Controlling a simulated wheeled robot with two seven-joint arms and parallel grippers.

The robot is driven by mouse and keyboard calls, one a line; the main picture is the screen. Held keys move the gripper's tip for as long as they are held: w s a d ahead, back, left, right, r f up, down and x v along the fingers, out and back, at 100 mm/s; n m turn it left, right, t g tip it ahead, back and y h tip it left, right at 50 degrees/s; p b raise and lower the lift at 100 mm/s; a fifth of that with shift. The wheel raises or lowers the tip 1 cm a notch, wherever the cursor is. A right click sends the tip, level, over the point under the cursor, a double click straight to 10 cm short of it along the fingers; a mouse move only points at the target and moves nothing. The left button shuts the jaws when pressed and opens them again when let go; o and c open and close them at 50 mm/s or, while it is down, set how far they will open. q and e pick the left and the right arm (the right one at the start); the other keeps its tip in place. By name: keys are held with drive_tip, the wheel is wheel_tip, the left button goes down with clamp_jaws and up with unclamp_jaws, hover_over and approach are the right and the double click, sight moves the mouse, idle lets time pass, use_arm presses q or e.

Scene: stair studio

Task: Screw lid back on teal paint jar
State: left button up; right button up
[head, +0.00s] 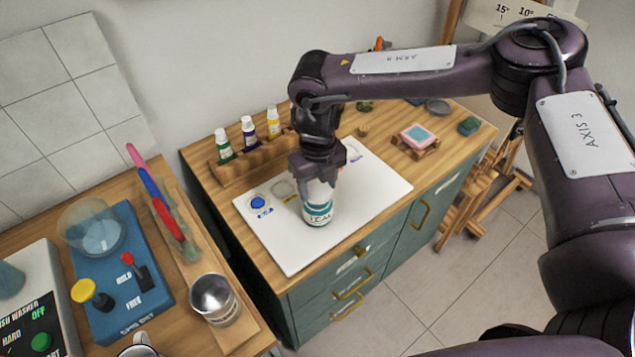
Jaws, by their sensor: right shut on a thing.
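The teal paint jar (318,212) stands upright on a white board (290,255) on top of the green cabinet. It has a white upper part and a teal label with partly readable lettering. My right gripper (318,178) comes down from above and is shut at the jar's top. Its fingers hide the top, so I cannot tell whether it grips the lid or the jar's rim, or how the lid sits. My left gripper is not in view.
Paint bottles (248,132) stand in a wooden rack (235,165) behind the board. On the left counter are a blue device (125,275), a metal cup (213,297) and colored pens (160,205).

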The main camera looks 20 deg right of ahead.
drive_tip(key=shift+f+b, duration=0.4)
drive_tip(key=shift+f, duration=0.4)
idle(1.3)
drive_tip(key=o, duration=1.3)
drive_tip(key=shift+o, duration=0.2)
drive_tip(key=shift+r, duration=0.15)
drive_tip(key=shift+r+p, duration=2.65)
drive_tip(key=shift+r, duration=0.8)
drive_tip(key=shift+f, duration=0.1)
